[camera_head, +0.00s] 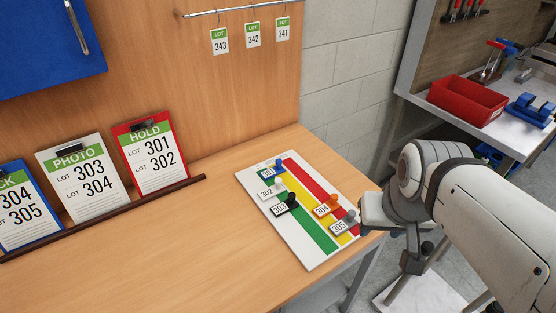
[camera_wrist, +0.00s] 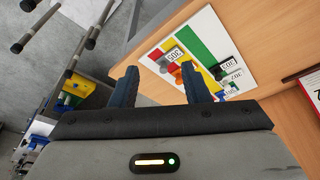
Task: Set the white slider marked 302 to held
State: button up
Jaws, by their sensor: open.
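The white slider marked 302 (camera_head: 268,193) is on the left of a white board (camera_head: 307,258) with green, yellow and red bands. Its knob appears to be over the green band, and its label also shows in the wrist view (camera_wrist: 237,76). My gripper (camera_wrist: 160,83) is open and empty, with both fingers pointing at the board. In the head view it is by the board's right edge, near the grey slider 305 (camera_head: 340,227), apart from slider 302. The fingertips are hidden in the head view.
Black slider 303 (camera_head: 281,209) and blue slider 301 (camera_head: 268,172) flank slider 302. Orange slider 304 (camera_head: 323,210) is farther right. A red HOLD clipboard (camera_head: 150,152) lists 301 and 302. The wooden table (camera_head: 205,245) left of the board is clear.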

aim_at(270, 192)
jog(key=i, duration=0.1)
jog(key=u, duration=0.65)
